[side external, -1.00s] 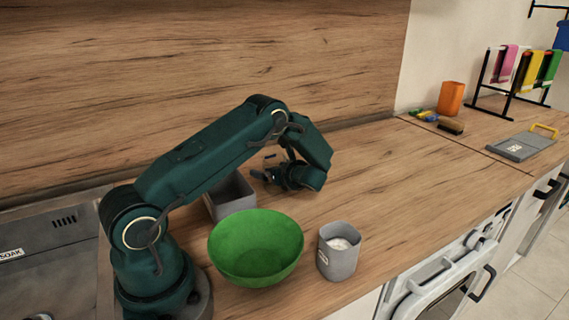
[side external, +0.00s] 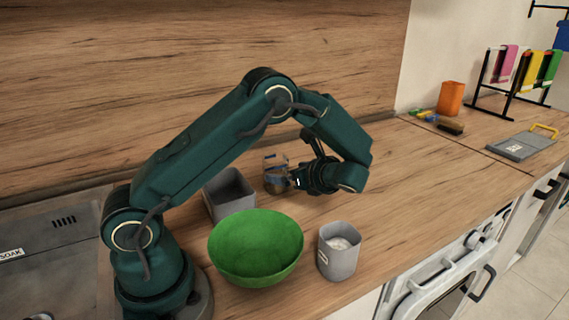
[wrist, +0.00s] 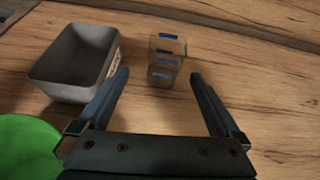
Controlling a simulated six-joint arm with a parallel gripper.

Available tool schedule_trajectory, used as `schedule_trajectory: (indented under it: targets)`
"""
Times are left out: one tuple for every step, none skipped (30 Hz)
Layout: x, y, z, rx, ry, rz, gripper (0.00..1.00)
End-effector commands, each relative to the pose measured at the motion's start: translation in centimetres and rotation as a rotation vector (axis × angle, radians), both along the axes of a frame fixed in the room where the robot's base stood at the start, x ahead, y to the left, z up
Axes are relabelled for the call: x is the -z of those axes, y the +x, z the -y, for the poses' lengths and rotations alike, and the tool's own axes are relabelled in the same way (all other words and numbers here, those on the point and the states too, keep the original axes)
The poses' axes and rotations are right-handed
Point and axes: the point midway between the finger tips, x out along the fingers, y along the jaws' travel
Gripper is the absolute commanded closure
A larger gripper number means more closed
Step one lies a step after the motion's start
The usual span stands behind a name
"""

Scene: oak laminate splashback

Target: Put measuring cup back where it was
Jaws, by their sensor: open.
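The measuring cup (side external: 275,173) is clear, with blue marks that show in the wrist view (wrist: 166,62). It stands upright on the wooden counter, right of an open grey box. My gripper (side external: 293,180) is open and low, just to the right of the cup in the side view. In the wrist view my gripper (wrist: 160,75) has its fingers spread and empty, with the cup ahead between the fingertip directions. The cup's contents are too small to tell.
The grey box (wrist: 72,62) is close to the left finger. A green bowl (side external: 255,247) and a grey canister (side external: 339,251) with white contents stand at the front. The counter to the right is clear up to a brush (side external: 450,127) and an orange cup (side external: 451,98).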

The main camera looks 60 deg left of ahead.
Motion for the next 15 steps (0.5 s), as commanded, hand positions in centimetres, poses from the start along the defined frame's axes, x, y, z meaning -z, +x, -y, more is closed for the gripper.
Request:
schedule_trajectory:
  targets:
    - [-0.8,-0.6,0.4,-0.031,-0.039,0.051,0.0]
    - [-1.2,-1.0,0.7,-0.054,-0.069,0.086,0.0]
    - [-1.8,-1.7,1.2,-0.089,-0.111,0.136,0.0]
    - [-2.2,-2.2,1.6,-0.117,-0.147,0.178,0.0]
    - [-2.6,-2.8,2.1,-0.148,-0.184,0.219,0.0]
    - [-3.1,-3.6,2.8,-0.189,-0.233,0.276,0.0]
    - [-3.5,-4.2,3.4,-0.22,-0.269,0.319,0.0]
    - [-3.8,-4.8,3.9,-0.251,-0.305,0.36,0.0]
    - [-4.2,-5.6,4.7,-0.294,-0.355,0.415,0.0]
    - [-4.5,-6.1,5.2,-0.325,-0.391,0.456,0.0]
    - [-4.8,-6.7,5.8,-0.357,-0.429,0.498,0.0]
    - [-5.2,-7.5,6.7,-0.401,-0.478,0.552,0.0]
    - [-5.4,-8.0,7.3,-0.435,-0.515,0.593,0.0]
    - [-5.7,-8.5,8.0,-0.469,-0.552,0.634,0.0]
    - [-6.0,-9.2,8.8,-0.513,-0.602,0.687,0.0]
